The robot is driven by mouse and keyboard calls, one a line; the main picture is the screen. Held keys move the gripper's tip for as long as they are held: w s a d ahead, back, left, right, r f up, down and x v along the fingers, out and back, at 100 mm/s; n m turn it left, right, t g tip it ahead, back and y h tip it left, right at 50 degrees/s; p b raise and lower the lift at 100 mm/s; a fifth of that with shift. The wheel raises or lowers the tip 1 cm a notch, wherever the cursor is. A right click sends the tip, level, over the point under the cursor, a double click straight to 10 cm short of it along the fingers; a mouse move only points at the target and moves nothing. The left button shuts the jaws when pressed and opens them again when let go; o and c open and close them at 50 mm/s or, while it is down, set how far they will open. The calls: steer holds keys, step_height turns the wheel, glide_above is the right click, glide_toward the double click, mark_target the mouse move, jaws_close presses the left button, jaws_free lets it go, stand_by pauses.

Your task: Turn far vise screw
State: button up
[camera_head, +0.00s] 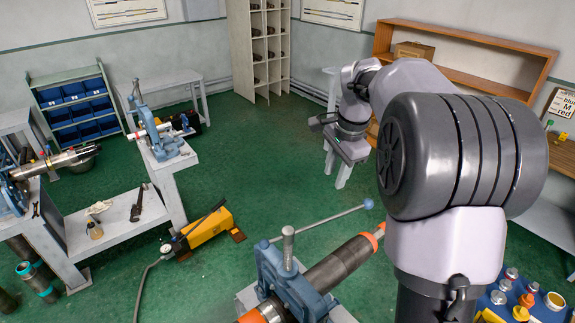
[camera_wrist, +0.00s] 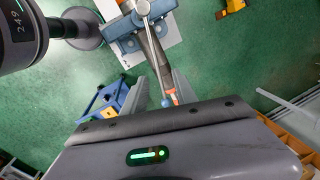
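A blue pipe vise (camera_head: 290,285) stands at the bottom middle of the head view, clamping a dark pipe (camera_head: 345,262) with orange ends. Its upright screw carries a long grey handle bar (camera_head: 325,219) with a blue ball end. This vise (camera_wrist: 125,45) also shows at the top of the wrist view. A second blue vise (camera_head: 150,125) stands farther back on a white bench, and a third vise (camera_head: 12,190) is at the left edge. My gripper (camera_head: 335,135) hangs above the green floor, away from all the vises. Its two fingers (camera_wrist: 162,92) are apart with nothing visibly held.
A yellow pump (camera_head: 205,228) with a hose lies on the floor between the benches. A wrench (camera_head: 138,205) lies on a low white shelf (camera_head: 110,222). A blue tray (camera_head: 545,310) with small containers is at lower right. The middle floor (camera_head: 265,160) is clear.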

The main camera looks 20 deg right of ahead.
glide_toward(327, 219)
steer(key=f, duration=0.4)
steer(key=w+f, duration=0.1)
steer(key=f, duration=0.2)
steer(key=shift+w+a+f, duration=0.1)
steer(key=shift+w+f, duration=0.15)
steer(key=shift+f, duration=0.15)
steer(key=shift+s, duration=0.1)
jaws_close()
stand_by(0.7)
